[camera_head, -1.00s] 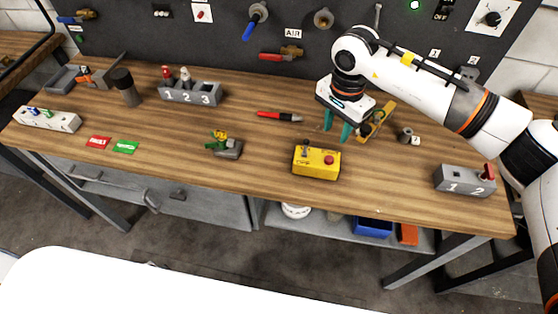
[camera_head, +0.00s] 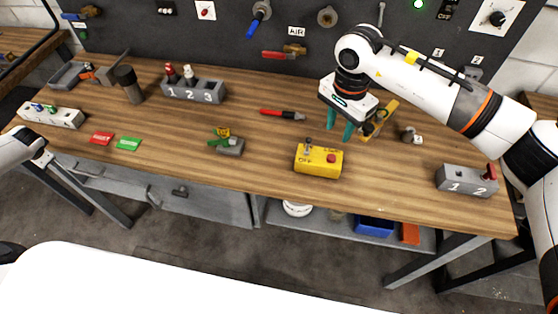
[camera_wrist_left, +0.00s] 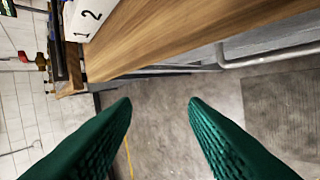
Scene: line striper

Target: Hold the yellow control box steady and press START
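The yellow control box (camera_head: 318,161) stands on the workbench near its front edge, right of the middle. My left arm shows only at the left edge of the head view. In the left wrist view my left gripper (camera_wrist_left: 160,105) has its green fingers wide apart and empty, over the floor beside the bench edge.
A yellow bracket-like part (camera_head: 381,119) and small metal pieces lie right of my right gripper. A red and black pen-like tool (camera_head: 283,115) lies behind the box. A grey two-hole block (camera_head: 466,181) is at right, a grey three-hole block (camera_head: 193,91) at back left. Bench wood around the box is clear.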

